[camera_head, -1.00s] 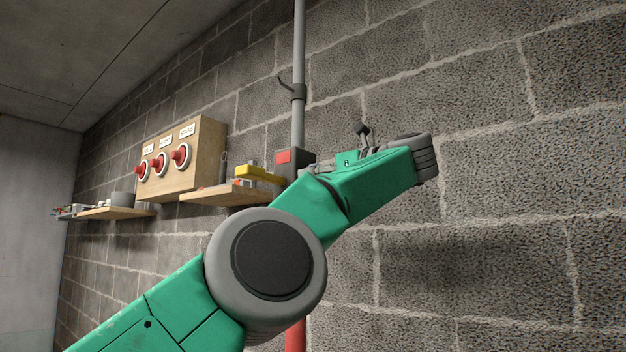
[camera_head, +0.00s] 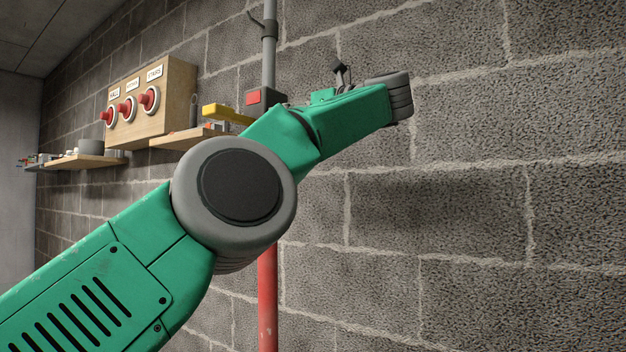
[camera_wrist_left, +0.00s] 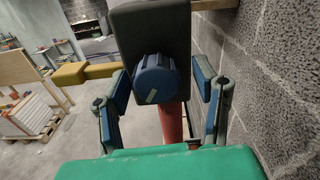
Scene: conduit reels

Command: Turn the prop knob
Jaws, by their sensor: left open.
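A round blue ribbed knob (camera_wrist_left: 156,78) with a pale mark sits on the face of a dark box (camera_wrist_left: 150,28) in the left wrist view. My left gripper (camera_wrist_left: 160,84) is open. One finger is to the left of the knob and one to the right, with gaps visible on both sides. In the head view the box (camera_head: 276,97) with a red patch shows just above my green arm, and the knob is hidden. My right gripper is not in view.
A yellow bar (camera_head: 226,114) juts left from beside the box, also in the left wrist view (camera_wrist_left: 84,72). A grey conduit (camera_head: 269,50) rises above the box; a red pipe (camera_head: 267,300) runs below. A wooden panel (camera_head: 170,105) with red buttons and shelves (camera_head: 185,138) are left. Block wall stands close right.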

